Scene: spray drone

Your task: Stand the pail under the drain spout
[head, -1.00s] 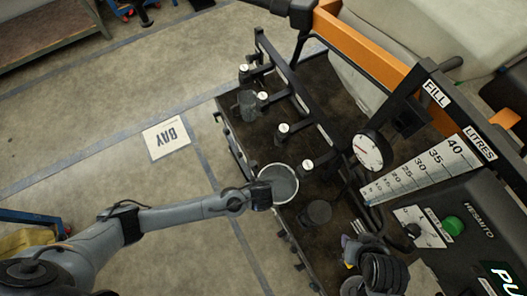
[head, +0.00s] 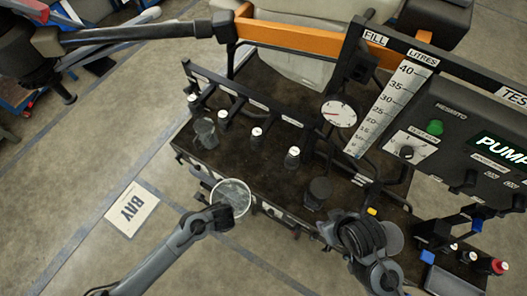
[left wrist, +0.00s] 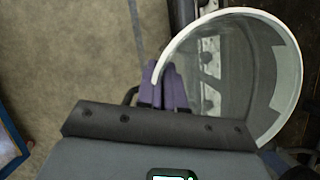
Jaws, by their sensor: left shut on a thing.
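The pail (head: 231,199) is a grey vessel with a pale rim, in the head view at the front edge of the dark test bench (head: 240,158). My left gripper (head: 220,212) is shut on its near side. In the left wrist view the pail (left wrist: 283,75) fills the right side, with the purple fingers of my left gripper (left wrist: 168,72) at its rim's left side. My right gripper (head: 335,232) is dark and near the bench's front right; its fingers are too unclear to tell open from shut. I cannot make out the drain spout.
Several white-topped valves (head: 257,131) and a dark cylinder (head: 318,190) stand on the bench. A dial gauge (head: 339,113), a litre scale (head: 388,108) and a pump panel (head: 460,135) are behind. A BAY sign (head: 132,209) lies on clear floor at left.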

